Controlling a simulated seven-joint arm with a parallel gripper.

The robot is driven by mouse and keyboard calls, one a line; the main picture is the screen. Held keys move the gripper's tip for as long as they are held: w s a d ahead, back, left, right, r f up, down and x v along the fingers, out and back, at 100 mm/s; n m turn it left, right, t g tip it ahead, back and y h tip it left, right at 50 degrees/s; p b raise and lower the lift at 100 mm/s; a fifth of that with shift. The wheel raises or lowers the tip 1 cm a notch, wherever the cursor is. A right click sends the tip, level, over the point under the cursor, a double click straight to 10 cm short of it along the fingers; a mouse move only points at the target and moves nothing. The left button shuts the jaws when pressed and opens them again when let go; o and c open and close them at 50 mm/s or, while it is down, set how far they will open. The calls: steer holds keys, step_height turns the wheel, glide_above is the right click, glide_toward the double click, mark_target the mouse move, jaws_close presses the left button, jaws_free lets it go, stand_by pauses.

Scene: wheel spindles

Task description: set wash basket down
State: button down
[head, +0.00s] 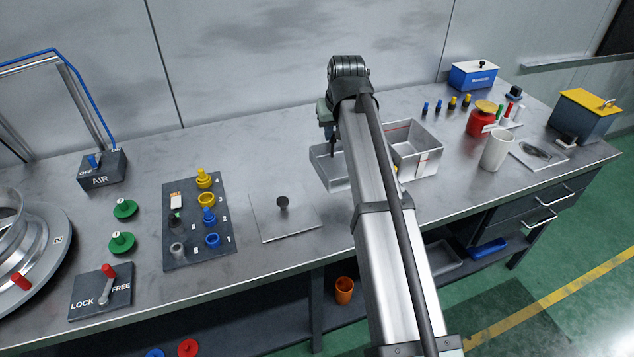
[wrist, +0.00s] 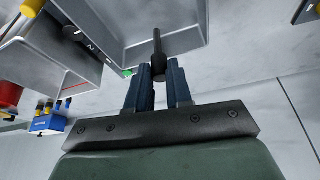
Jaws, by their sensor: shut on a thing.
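The wash basket (head: 331,172) is a shallow grey metal box on the left side of my arm in the head view, partly hidden by the arm. It also shows in the wrist view (wrist: 188,40), with a dark upright handle (wrist: 157,36). My gripper (wrist: 158,72) is shut on this handle; its two blue-grey fingers sit on either side of it. In the head view my gripper (head: 331,138) is just above the basket's rim, mostly hidden by the wrist. I cannot tell whether the basket's underside touches the bench.
An open grey tank (head: 428,160) with a red line stands right of the basket. A flat plate with a black knob (head: 283,203) lies left of it. A white cup (head: 496,151) and red pot (head: 481,120) stand further right. Bare bench lies behind the plate.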

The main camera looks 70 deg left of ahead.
mark_target(333, 159)
step_height(333, 159, down, 9)
steer(key=shift+f, duration=0.1)
stand_by(0.4)
steer(key=shift+f, duration=0.1)
steer(key=c, duration=1)
jaws_free()
steer(key=v, duration=1.2)
steer(key=shift+w, duration=0.15)
